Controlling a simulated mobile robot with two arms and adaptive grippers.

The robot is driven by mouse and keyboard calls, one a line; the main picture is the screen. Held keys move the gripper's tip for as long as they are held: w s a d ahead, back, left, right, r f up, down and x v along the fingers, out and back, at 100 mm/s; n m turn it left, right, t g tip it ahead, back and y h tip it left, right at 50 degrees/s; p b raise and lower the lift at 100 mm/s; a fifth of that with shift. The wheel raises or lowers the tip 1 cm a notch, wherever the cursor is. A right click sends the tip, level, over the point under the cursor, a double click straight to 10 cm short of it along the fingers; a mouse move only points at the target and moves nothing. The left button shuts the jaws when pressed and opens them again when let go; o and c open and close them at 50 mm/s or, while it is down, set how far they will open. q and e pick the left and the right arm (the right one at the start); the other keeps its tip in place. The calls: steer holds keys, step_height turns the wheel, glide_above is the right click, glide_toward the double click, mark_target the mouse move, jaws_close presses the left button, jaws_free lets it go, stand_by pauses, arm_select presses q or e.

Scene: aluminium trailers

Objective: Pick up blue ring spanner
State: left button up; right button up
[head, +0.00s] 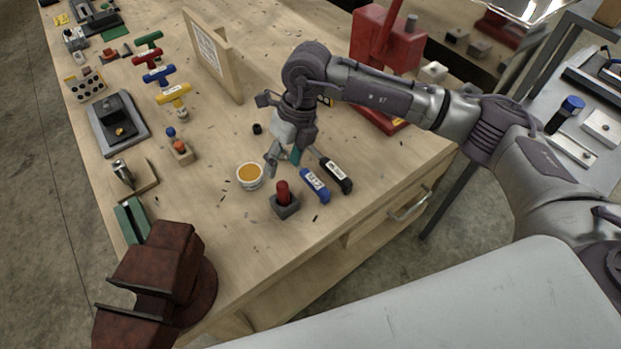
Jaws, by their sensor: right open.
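A blue tool with a white label (315,186), which looks like the blue ring spanner, lies on the wooden workbench near its front right edge. Its upper end is close to or under my right gripper, so its ring is not clearly visible. My right gripper (291,161) is above the bench, pointing down, with its fingers apart. A teal-green piece (296,156) shows between the fingers; I cannot tell whether they touch it. A black labelled tool (336,175) lies just right of the blue one. My left gripper is out of view.
A small block with a red peg (283,201) and a cup with orange contents (250,176) stand close by. A dark red vise (160,280) is at the near corner. A red press (385,45) stands behind my arm.

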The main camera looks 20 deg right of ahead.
mark_target(312, 178)
steer(key=w+d+h, duration=0.2)
steer(key=d+h, duration=0.1)
steer(key=d, duration=0.4)
steer(key=shift+m+t, duration=0.3)
steer(key=shift+m, duration=0.1)
steer(key=f+p, duration=0.1)
steer(key=f, duration=0.2)
steer(key=f+p, duration=0.1)
steer(key=f, duration=0.2)
steer(key=shift+a+f+p, duration=0.2)
steer(key=shift+f+p, duration=0.1)
steer(key=shift+f, duration=0.1)
step_height(312, 178, down, 5)
steer(key=p, duration=0.2)
steer(key=shift+f+p, duration=0.2)
steer(key=shift+p, duration=0.2)
steer(key=shift+f, duration=0.2)
jaws_close()
